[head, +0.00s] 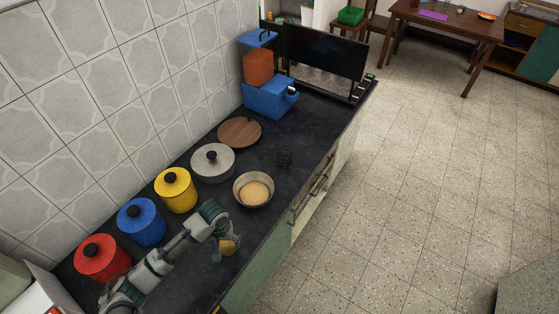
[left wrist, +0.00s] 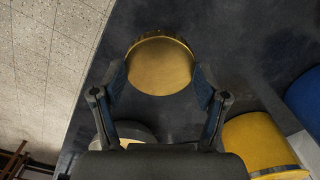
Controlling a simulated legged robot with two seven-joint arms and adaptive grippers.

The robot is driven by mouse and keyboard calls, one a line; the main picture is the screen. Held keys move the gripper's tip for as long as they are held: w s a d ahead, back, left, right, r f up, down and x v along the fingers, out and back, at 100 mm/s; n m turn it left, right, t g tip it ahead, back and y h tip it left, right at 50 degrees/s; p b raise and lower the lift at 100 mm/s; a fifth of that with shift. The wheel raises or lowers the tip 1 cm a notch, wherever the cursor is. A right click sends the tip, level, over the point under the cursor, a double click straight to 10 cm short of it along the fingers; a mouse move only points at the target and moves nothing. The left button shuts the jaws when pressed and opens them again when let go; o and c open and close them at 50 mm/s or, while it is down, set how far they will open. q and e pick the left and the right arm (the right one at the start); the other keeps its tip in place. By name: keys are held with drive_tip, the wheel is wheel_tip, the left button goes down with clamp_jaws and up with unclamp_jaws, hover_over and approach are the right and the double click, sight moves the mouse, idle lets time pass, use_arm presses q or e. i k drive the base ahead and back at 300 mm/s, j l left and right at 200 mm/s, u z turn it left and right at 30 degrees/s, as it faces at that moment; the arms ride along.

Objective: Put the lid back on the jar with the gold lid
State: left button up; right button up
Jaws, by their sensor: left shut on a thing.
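My left gripper (head: 225,250) is shut on a round gold lid (head: 229,247), above the dark counter near its front edge. In the left wrist view the gold lid (left wrist: 160,64) sits between the two fingers (left wrist: 161,85), its flat round face toward the camera. I cannot tell whether anything is under it. My right gripper is not in view.
Red (head: 101,258), blue (head: 142,222) and yellow (head: 176,190) canisters line the tiled wall. A lidded pot (head: 213,162), a wooden disc (head: 239,132) and a blue appliance (head: 268,98) stand farther back.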

sight(284, 157)
drive_tip(key=i+l+u, duration=0.1)
drive_tip(key=u, duration=0.75)
drive_tip(key=i+l+u, duration=0.1)
drive_tip(key=l+u, duration=0.25)
drive_tip(key=l, duration=0.35)
drive_tip(key=l+u, duration=0.35)
drive_tip(key=l, duration=0.35)
drive_tip(key=k+l+u, duration=0.1)
drive_tip(key=l+u, duration=0.25)
drive_tip(key=l, duration=0.35)
drive_tip(key=k+l, duration=0.1)
drive_tip(key=l, duration=1.05)
drive_tip(key=k+l, duration=0.15)
drive_tip(key=l, duration=0.4)
